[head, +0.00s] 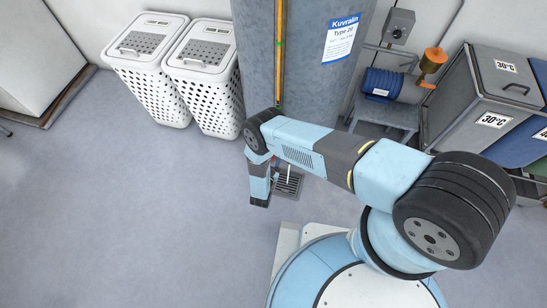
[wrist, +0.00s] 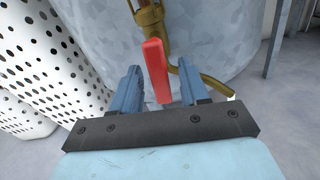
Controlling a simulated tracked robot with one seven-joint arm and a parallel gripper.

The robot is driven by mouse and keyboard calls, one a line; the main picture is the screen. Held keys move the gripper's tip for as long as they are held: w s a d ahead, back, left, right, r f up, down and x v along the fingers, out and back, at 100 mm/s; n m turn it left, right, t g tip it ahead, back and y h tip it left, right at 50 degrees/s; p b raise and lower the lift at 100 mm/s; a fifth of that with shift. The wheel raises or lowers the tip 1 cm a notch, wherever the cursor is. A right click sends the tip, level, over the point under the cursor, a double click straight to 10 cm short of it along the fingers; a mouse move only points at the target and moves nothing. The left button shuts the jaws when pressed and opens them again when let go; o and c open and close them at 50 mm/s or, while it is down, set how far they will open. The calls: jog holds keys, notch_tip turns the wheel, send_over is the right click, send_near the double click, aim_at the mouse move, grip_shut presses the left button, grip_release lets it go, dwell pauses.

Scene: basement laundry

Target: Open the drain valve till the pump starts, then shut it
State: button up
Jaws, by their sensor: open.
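In the wrist view my gripper (wrist: 158,67) is open, with one blue finger on each side of the red valve lever (wrist: 155,62). The lever stands between the fingers, and I cannot tell if either touches it. Its upper end is close to the brass valve body (wrist: 149,20) on the grey tank (wrist: 215,35). A bent brass spout (wrist: 203,82) comes out to the right. In the head view my arm hides the valve and lever. The blue pump (head: 383,84) stands on a grey stand right of the tank (head: 258,60); its running state cannot be told.
A floor drain grate (head: 288,184) lies by the tank's foot, partly behind my arm. Two white perforated baskets (head: 150,75) stand left of the tank. A grey bin (head: 490,90) marked 30°C stands at the right. The floor at the left is clear.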

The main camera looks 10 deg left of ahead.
jog(key=shift+w, duration=0.2)
jog(key=shift+c, duration=0.4)
grip_shut()
